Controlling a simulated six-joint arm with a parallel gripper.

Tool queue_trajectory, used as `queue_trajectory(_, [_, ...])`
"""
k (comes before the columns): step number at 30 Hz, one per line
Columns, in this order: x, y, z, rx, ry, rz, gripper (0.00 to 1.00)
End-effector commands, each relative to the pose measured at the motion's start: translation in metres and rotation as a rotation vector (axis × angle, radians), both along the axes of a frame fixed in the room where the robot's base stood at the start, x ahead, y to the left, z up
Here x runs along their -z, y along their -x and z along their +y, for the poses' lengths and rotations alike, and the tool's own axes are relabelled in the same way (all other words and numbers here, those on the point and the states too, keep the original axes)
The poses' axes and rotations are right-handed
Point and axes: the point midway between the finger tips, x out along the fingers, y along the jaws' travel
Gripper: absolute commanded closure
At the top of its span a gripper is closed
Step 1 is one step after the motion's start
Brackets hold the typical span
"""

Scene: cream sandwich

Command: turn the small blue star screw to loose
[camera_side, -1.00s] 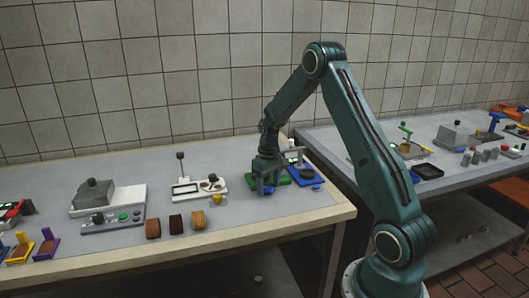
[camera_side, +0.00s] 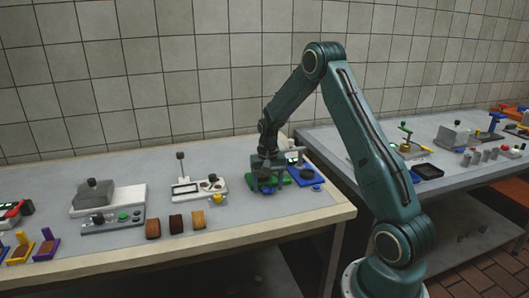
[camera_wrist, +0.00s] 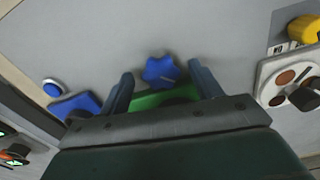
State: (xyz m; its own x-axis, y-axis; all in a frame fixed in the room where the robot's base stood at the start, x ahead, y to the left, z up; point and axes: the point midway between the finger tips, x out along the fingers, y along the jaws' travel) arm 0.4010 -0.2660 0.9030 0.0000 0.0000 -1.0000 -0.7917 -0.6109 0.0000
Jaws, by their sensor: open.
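The blue star screw (camera_wrist: 161,70) shows in the wrist view, with a thin pale mark on its lower right. It stands at the edge of a green plate (camera_wrist: 150,99). My gripper (camera_wrist: 160,72) is open, with one finger on each side of the star and a visible gap to each. I cannot tell how deep the fingertips sit around it. In the side view my gripper (camera_side: 267,182) points down over the green plate, low above the table, and mostly hides the star.
A blue plate (camera_wrist: 76,106) with a round blue button (camera_wrist: 52,88) lies close on the left in the wrist view. A white panel with knobs (camera_wrist: 285,78) is on the right. Brown blocks (camera_side: 176,222) stand left of my gripper in the side view.

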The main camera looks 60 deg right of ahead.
Motion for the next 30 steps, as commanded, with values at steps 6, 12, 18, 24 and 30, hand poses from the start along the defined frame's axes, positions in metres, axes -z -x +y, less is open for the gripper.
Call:
queue_trajectory(6, [0.0, -0.001, 0.0, 0.137, 0.0, 0.0, 0.36])
queue_trajectory(12, [-0.031, -0.001, 0.0, 0.136, 0.002, -0.004, 0.36])
queue_trajectory(18, [-0.058, -0.001, 0.0, 0.135, 0.002, -0.003, 0.36])
queue_trajectory(24, [-0.087, -0.001, 0.0, 0.134, 0.002, -0.004, 0.36])
queue_trajectory(30, [-0.115, -0.001, 0.0, 0.134, 0.002, -0.003, 0.36])
